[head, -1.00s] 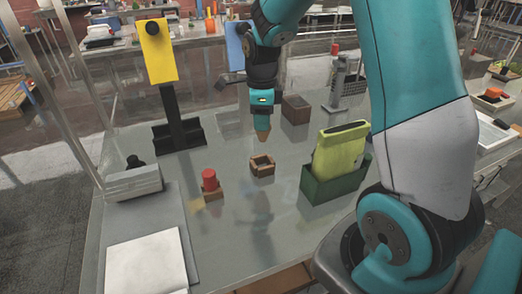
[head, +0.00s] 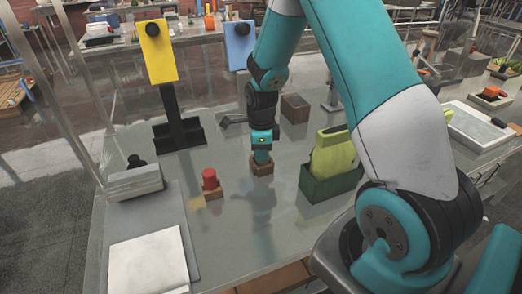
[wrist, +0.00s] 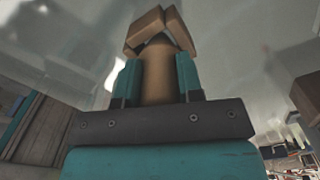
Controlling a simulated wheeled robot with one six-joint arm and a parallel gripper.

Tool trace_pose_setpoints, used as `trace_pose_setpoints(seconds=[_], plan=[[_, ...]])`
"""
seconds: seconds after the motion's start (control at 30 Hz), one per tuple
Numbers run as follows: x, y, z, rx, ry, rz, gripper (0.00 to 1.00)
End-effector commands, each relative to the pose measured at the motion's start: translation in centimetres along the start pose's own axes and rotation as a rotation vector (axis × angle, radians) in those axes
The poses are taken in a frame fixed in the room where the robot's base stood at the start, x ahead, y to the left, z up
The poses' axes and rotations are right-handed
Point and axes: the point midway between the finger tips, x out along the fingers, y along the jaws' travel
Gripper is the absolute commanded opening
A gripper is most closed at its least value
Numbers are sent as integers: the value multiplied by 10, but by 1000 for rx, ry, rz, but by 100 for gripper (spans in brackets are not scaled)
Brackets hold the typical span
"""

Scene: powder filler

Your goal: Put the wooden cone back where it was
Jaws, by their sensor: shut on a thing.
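The wooden cone (wrist: 158,76) is between the two teal fingers of my gripper (wrist: 158,82) in the wrist view, and the fingers are shut on it. In the head view my gripper (head: 262,157) points down at the small square wooden holder (head: 262,169) in the middle of the table. The cone's lower end is at or inside this holder, whose brown walls (wrist: 150,22) show around the tip in the wrist view. In the head view the cone is hidden by the gripper and holder. I cannot tell whether it rests on the bottom.
A red cylinder (head: 209,179) in a wooden base stands left of the holder. A green box (head: 332,186) with a yellow-green item (head: 333,153) is close on the right. A brown block (head: 295,108) and a yellow panel on a black stand (head: 181,133) are behind.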

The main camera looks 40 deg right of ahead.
Motion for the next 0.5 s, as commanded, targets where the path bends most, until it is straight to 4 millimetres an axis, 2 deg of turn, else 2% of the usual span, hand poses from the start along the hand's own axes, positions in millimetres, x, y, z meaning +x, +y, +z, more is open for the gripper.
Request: trace_pose_setpoints(seconds=[0.03,0.1,0.13,0.37,0.5], plan=[[1,0,0,0,0,0,39],[1,0,0,0,0,0,55],[1,0,0,0,0,0,60],[0,0,0,0,0,0,60],[-7,0,0,0,-1,-1,60]])
